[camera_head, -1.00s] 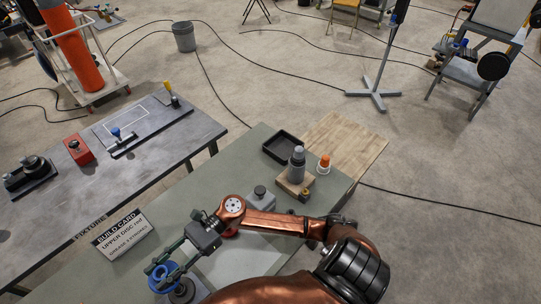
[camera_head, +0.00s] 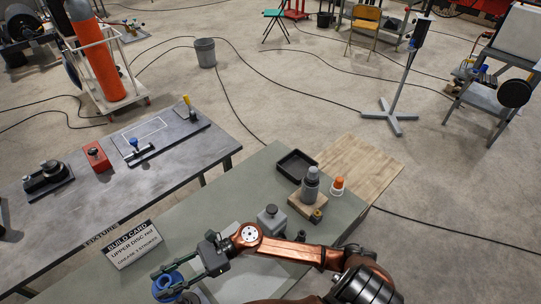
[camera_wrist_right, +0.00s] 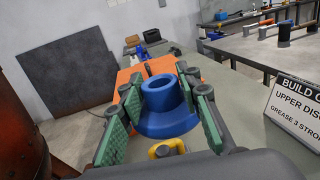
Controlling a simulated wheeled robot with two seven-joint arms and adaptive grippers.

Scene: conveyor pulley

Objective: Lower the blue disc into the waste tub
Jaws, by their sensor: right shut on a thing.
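The blue disc (camera_head: 167,288), with a raised round hub, is at the bottom left of the head view. In the right wrist view the disc (camera_wrist_right: 166,122) sits between green-padded fingers. My right gripper (camera_head: 172,279) is shut on it, also in the wrist view (camera_wrist_right: 165,95), and holds it near the front of the green-grey table (camera_head: 190,223). A grey bucket (camera_head: 205,53) stands on the floor beyond the tables, far from the gripper. It may be the waste tub; no label shows. My left gripper is not in view.
A build card (camera_head: 132,245) stands left of the gripper. A black tray (camera_head: 297,166), grey bottle (camera_head: 311,186), orange-capped container (camera_head: 337,187) and grey block (camera_head: 271,219) lie ahead. A dark fixture table (camera_head: 90,210) is at left. Cables cross the open floor.

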